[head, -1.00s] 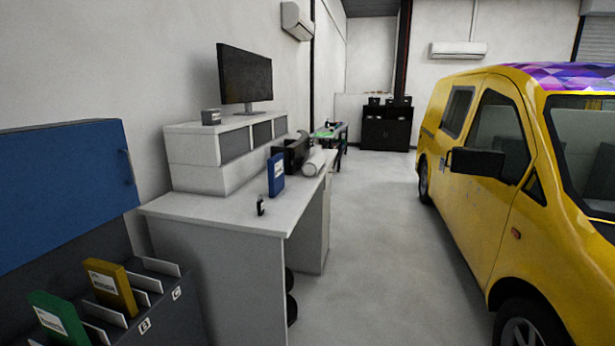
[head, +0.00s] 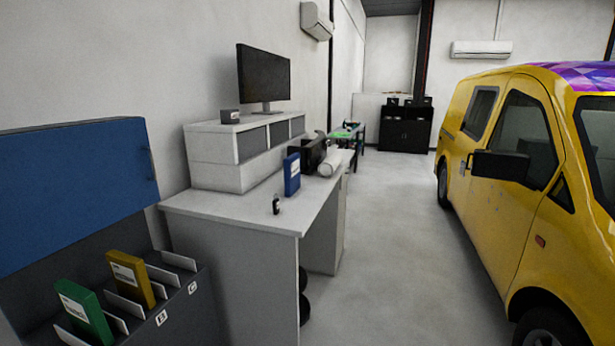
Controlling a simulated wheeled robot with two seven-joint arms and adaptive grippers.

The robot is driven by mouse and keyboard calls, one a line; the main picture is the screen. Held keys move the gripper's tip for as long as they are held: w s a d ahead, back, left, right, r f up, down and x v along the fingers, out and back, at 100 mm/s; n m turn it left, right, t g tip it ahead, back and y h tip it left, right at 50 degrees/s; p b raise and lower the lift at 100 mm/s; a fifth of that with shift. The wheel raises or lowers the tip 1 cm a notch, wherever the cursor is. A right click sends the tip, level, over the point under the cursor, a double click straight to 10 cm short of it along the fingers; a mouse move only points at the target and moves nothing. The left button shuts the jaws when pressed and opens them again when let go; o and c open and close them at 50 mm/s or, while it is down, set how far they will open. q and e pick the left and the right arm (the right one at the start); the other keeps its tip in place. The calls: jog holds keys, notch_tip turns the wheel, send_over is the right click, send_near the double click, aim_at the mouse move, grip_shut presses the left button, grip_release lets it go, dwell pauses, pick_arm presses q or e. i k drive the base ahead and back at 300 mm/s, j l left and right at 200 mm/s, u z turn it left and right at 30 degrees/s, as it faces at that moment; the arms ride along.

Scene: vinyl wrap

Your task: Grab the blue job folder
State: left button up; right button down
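The blue job folder (head: 292,175) stands upright on the white desk (head: 236,215), near its right edge, with a white label on its face. A small dark bottle (head: 276,205) stands in front of it on the desk. A black device (head: 308,154) and a white roll (head: 330,163) are just behind the folder. Neither of my grippers shows in the head view, so I cannot see what they hold.
A dark slotted bin (head: 192,310) with a green folder (head: 84,312) and a yellow folder (head: 131,279) stands at the lower left, under a raised blue lid (head: 75,190). A yellow van (head: 500,190) is on the right. Clear floor (head: 395,260) lies between desk and van.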

aim_at(291, 163)
jog(key=i+l+u, duration=0.1)
jog(key=i, duration=0.25)
jog(key=i+l+u, duration=0.1)
jog(key=i, duration=0.3)
jog(key=i+l+u, duration=0.1)
jog(key=i+l, duration=0.15)
jog(key=i, duration=0.1)
